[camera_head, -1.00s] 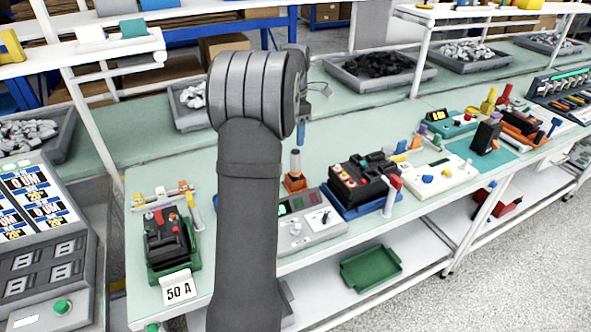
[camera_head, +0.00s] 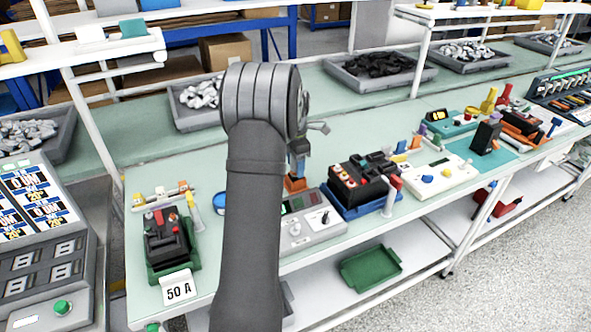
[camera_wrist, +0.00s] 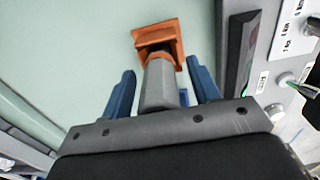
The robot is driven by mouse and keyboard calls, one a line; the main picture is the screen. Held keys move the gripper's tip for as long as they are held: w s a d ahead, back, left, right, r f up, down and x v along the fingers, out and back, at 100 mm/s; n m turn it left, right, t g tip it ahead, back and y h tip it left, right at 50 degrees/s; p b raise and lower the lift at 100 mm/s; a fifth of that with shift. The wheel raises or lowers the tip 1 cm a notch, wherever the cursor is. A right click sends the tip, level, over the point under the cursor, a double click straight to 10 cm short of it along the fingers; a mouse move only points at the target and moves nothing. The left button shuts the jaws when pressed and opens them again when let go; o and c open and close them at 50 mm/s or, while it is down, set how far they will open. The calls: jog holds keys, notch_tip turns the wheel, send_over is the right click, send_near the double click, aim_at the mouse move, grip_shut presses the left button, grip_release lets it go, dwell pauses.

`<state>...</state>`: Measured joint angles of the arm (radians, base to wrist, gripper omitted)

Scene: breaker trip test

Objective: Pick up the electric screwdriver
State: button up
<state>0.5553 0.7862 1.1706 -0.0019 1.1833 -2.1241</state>
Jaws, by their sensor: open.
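The electric screwdriver (camera_wrist: 157,88) is a grey tapered body standing in an orange holder (camera_wrist: 158,40) in the wrist view. My gripper (camera_wrist: 163,78) is open, with one blue finger on each side of the grey body and a visible gap on both sides. In the head view my gripper (camera_head: 299,148) is right above the holder.
A grey test unit (camera_head: 312,228) stands right beside the holder. A black breaker on a blue base (camera_head: 352,207) is further right. A breaker in a green fixture (camera_head: 160,262) with a "50 A" card (camera_head: 179,289) stands left. The green bench top behind the holder is clear.

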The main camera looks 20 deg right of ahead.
jog(key=c, duration=1.1)
jog(key=r, duration=1)
jog(key=shift+s+d, duration=0.25)
jog(key=shift+d, duration=0.1)
jog(key=s+d+r, duration=0.3)
jog(key=s, duration=0.1)
jog(key=s+d+r, duration=0.3)
jog(key=s, duration=0.1)
jog(key=s+d+r, duration=0.3)
jog(key=s, duration=0.1)
